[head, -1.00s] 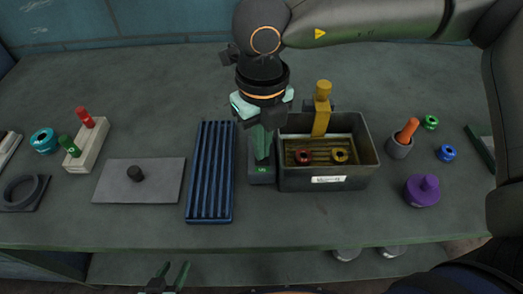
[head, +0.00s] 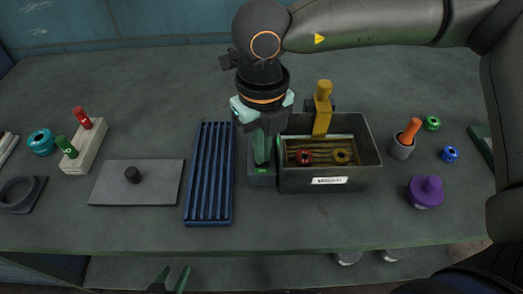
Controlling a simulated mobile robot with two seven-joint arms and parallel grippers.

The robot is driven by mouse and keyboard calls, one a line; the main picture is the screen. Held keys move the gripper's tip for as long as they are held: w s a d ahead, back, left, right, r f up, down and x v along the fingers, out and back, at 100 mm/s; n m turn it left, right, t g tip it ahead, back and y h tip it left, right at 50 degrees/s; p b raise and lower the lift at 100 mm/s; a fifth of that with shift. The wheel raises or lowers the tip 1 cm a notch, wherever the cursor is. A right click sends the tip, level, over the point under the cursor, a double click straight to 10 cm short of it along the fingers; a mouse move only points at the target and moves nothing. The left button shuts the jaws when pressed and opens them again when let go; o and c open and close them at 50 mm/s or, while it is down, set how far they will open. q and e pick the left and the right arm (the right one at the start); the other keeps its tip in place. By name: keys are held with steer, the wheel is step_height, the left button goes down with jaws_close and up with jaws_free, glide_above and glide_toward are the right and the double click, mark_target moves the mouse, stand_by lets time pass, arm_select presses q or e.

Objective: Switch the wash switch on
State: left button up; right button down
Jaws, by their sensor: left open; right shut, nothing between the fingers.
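A small dark grey switch box (head: 262,178) with a green mark on its front face stands against the left side of the wash tank. It looks like the wash switch. My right gripper (head: 261,160) is shut and empty, pointing down over this box. Its fingers cover most of the box's top, so the rocker or button is hidden, and I cannot tell whether the tips touch it. The wash tank (head: 290,180) is a grey open bin with a white label. My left gripper (head: 173,274) is open and empty at the bottom edge, in front of the bench.
Inside the tank lie a red ring (head: 304,157) and a yellow ring (head: 341,156); a yellow upright (head: 323,108) stands at its back. A blue ribbed tray (head: 210,175) lies close left of the switch box. The bench's front strip is clear.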

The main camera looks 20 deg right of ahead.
steer(key=shift+r+p, duration=1.6)
steer(key=shift+r, duration=1.85)
